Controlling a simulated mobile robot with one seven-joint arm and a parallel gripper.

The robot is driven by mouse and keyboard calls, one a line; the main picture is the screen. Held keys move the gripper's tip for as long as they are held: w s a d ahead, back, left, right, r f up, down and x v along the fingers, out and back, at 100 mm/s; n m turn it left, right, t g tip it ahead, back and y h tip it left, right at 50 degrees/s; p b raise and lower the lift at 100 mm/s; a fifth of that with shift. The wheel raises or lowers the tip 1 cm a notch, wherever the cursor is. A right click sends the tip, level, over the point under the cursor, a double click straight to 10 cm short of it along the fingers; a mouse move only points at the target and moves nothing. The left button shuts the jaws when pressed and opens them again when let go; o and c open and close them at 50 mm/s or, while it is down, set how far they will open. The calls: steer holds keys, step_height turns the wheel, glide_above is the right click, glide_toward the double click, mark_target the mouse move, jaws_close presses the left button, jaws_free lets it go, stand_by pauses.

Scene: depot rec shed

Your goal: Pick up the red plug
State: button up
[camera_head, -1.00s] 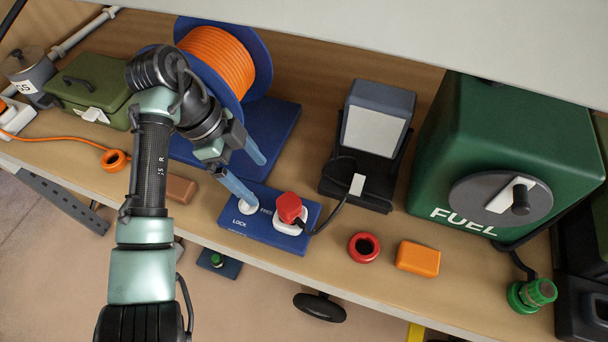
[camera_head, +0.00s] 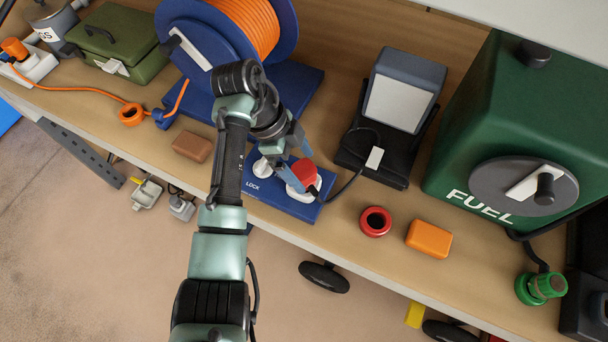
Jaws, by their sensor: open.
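The red plug (camera_head: 308,174) sits upright in a white round socket (camera_head: 301,193) on the blue lock board (camera_head: 292,206), with a black cable running from it to the right. My gripper (camera_head: 303,170) is open at the plug, its blue fingers on either side of the red body as far as I can see. One finger partly covers the plug's left side. I cannot tell whether the fingers touch it. A second white round fitting (camera_head: 262,169) on the board is partly hidden by my gripper.
A black-framed lamp (camera_head: 397,105) stands behind the board to the right. A red ring (camera_head: 375,221) and an orange block (camera_head: 429,238) lie on the bench at right, beside the green fuel can (camera_head: 510,115). The blue cable reel (camera_head: 200,45) stands behind my arm.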

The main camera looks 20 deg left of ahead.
steer(key=shift+x, duration=0.95)
steer(key=shift+c, duration=0.3)
steer(key=c, duration=1.4)
steer(key=shift+r, duration=0.2)
step_height(320, 180, up, 10)
steer(key=shift+f+p, duration=0.1)
steer(key=shift+p, duration=0.3)
